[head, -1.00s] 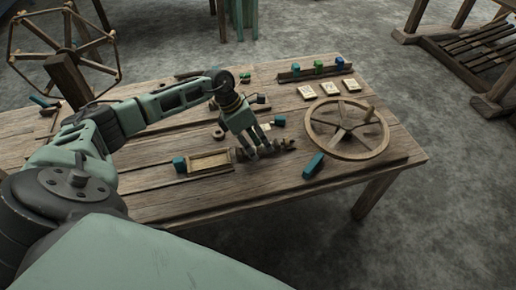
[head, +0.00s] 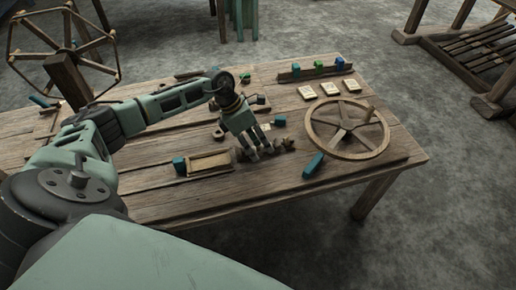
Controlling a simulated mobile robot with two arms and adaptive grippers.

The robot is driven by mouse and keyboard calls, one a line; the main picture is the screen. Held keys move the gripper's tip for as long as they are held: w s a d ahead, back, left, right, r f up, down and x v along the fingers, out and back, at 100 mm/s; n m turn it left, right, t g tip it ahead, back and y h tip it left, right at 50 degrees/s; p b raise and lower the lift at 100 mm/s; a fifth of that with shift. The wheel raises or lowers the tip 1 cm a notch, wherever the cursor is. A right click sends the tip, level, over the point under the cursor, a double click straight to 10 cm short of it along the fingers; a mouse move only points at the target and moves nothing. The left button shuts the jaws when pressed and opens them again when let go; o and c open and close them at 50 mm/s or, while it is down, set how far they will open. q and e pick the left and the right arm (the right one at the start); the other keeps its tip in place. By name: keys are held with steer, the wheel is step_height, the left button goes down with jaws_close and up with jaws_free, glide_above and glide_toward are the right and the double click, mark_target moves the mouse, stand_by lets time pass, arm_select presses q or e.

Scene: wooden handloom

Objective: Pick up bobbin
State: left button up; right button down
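My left gripper (head: 257,153) points down at the table, its fingertips low over a dark turned wooden piece (head: 287,144). This piece looks like a bobbin lying on its side, and the fingers hide its left part. I cannot tell whether the fingers touch it or close on it. Small coloured spools that may also be bobbins stand around: a teal one (head: 179,165) left of the gripper, another teal one (head: 280,120) behind it, and blue, green and teal ones on a rack (head: 290,77) at the back. My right gripper is not in view.
A shallow wooden tray (head: 212,170) lies just left of the gripper. A spoked wooden wheel (head: 312,128) and a teal block (head: 313,165) are to the right. Pale cards (head: 330,89) lie behind the wheel. The table's front strip (head: 225,200) is clear.

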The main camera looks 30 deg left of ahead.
arm_select(q)
steer(key=c, duration=0.7)
